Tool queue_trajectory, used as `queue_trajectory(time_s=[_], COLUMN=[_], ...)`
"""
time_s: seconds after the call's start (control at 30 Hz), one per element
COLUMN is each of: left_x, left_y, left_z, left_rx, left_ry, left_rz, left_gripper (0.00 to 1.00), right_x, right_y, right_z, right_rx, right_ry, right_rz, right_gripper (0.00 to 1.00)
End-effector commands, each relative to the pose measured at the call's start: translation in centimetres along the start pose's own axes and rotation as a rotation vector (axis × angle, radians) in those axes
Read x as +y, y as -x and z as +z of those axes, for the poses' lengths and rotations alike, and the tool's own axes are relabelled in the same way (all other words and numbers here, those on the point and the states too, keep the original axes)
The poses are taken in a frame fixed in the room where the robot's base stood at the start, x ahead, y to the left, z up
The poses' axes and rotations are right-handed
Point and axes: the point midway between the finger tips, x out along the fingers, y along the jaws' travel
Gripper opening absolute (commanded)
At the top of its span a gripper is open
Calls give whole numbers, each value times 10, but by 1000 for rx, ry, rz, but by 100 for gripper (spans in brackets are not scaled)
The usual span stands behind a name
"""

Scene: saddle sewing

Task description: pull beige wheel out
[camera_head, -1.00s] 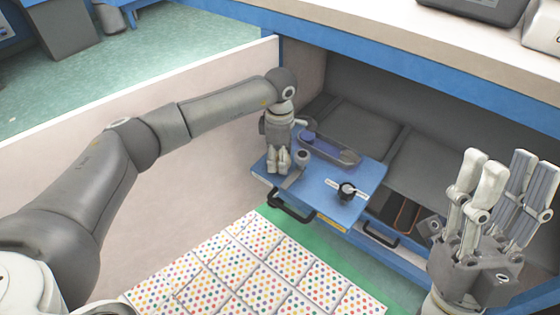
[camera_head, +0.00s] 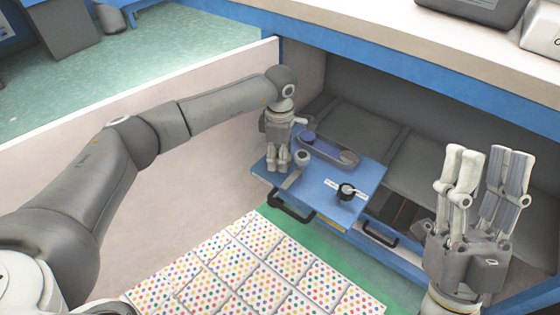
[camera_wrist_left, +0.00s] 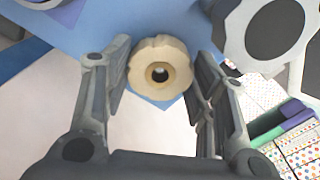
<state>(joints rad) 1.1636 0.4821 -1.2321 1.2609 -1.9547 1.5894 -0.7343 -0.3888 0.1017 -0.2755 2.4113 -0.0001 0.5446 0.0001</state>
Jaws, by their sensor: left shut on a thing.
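The beige wheel (camera_wrist_left: 160,68) shows in the left wrist view as a scalloped disc with a hole in its middle, in front of a blue surface. My left gripper (camera_wrist_left: 163,75) has a finger on each side of it and is shut on it. In the head view, my left gripper (camera_head: 277,160) points down at the left corner of the blue panel (camera_head: 322,188) and hides the wheel. My right gripper (camera_head: 480,195) is at the right with its fingers apart, open and empty, away from the panel.
A grey round knob (camera_head: 302,157) stands close beside my left gripper. A black knob (camera_head: 346,191) and an oblong grey part (camera_head: 332,150) are on the panel. Dark handles (camera_head: 291,209) stick out in front. A dotted mat (camera_head: 255,270) lies below, and a pale wall (camera_head: 150,170) runs along the left.

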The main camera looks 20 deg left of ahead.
Motion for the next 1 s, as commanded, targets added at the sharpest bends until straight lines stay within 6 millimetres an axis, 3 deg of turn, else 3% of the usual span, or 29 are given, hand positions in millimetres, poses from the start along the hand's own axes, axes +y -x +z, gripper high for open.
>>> queue_trajectory(time_s=[1.0], left_x=[0], left_y=[10], left_z=[0], left_rx=[0], left_ry=[0], left_rz=[0], left_gripper=[23], right_x=[4], right_y=[-2], right_z=[29], right_rx=[-158], right_ry=[14], right_rz=[3], right_gripper=[40])
